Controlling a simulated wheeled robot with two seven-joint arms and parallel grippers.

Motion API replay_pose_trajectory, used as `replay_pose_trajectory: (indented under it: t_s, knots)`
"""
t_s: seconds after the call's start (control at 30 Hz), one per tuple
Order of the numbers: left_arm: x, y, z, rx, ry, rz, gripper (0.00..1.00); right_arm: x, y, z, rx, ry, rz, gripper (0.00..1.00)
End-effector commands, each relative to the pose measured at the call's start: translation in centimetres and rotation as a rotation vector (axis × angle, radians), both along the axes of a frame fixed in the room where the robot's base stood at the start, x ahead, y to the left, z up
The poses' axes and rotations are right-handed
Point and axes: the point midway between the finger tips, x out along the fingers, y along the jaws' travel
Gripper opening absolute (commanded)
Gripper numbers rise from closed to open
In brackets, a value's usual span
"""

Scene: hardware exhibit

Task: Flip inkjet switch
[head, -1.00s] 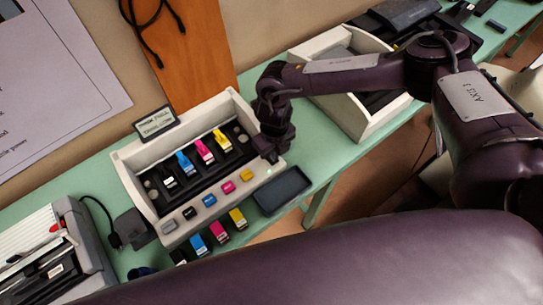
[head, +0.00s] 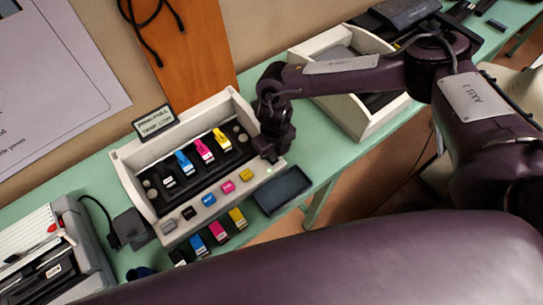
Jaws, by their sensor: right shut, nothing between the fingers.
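The inkjet exhibit is a white open box (head: 128,184) with a dark inner bed on the green table. Black, cyan (head: 184,162), magenta (head: 204,149) and yellow (head: 222,139) cartridges sit in a row inside it. Its front ledge carries a grey button (head: 168,227), then black, blue (head: 209,200), magenta (head: 228,187) and yellow (head: 246,174) ones. A small display (head: 154,122) stands on its back edge. My right gripper (head: 272,158) is shut and empty, pointing down at the right end of the ledge. It hides that end; contact cannot be told. My left gripper is out of view.
A dark tray (head: 282,191) lies in front of the box's right end. Several spare cartridges (head: 219,232) lie along the box's front. A printer (head: 70,248) and a black power adapter (head: 131,228) are at left. Another white box (head: 362,122) stands behind my right arm.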

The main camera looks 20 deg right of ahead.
Motion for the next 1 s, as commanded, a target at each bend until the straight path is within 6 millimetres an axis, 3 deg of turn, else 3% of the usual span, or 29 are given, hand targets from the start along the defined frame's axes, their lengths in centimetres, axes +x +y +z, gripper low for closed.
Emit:
replay_pose_trajectory:
  t_s: [1.0]
  knots:
    - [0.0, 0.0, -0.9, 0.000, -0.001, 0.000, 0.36, 0.0, 0.0, -1.0, 0.000, 0.000, 0.000, 0.00]
